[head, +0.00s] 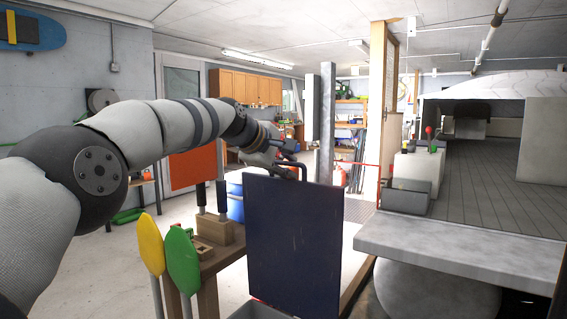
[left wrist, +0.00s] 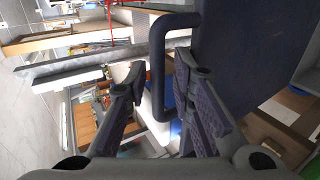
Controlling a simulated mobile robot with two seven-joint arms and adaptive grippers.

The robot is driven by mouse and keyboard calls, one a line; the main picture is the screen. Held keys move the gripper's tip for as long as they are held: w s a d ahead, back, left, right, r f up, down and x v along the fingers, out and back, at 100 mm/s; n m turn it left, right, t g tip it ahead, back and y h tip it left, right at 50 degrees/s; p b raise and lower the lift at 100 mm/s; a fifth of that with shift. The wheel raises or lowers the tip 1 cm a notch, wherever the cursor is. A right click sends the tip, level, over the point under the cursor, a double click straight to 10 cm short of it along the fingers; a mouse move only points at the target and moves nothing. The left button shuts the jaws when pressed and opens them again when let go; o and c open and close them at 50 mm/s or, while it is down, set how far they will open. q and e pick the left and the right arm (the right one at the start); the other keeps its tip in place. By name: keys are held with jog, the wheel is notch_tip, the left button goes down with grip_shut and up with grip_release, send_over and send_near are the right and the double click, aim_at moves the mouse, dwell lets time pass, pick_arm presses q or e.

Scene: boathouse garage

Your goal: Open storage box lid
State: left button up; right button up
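The storage box lid (head: 295,245) is a dark blue panel standing upright in the lower middle of the head view. Part of the grey box (head: 258,312) shows below it. The lid also shows in the left wrist view (left wrist: 240,50), with its dark U-shaped handle (left wrist: 157,75). My left gripper (head: 287,160) is at the lid's top edge, by the handle. In the left wrist view its fingers (left wrist: 160,72) are apart, with the handle bar between or just beyond the tips and visible gaps beside it. My right gripper is not in view.
A wooden table (head: 207,262) with a wooden block stands left of the lid. Yellow (head: 150,243) and green (head: 183,260) paddles stand in front of it. A boat with a pale ledge (head: 460,248) fills the right. A grey post (head: 327,120) rises behind the lid.

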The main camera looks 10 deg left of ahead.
pick_arm(q)
jog(key=v, duration=1.2)
jog(key=shift+f, duration=0.1)
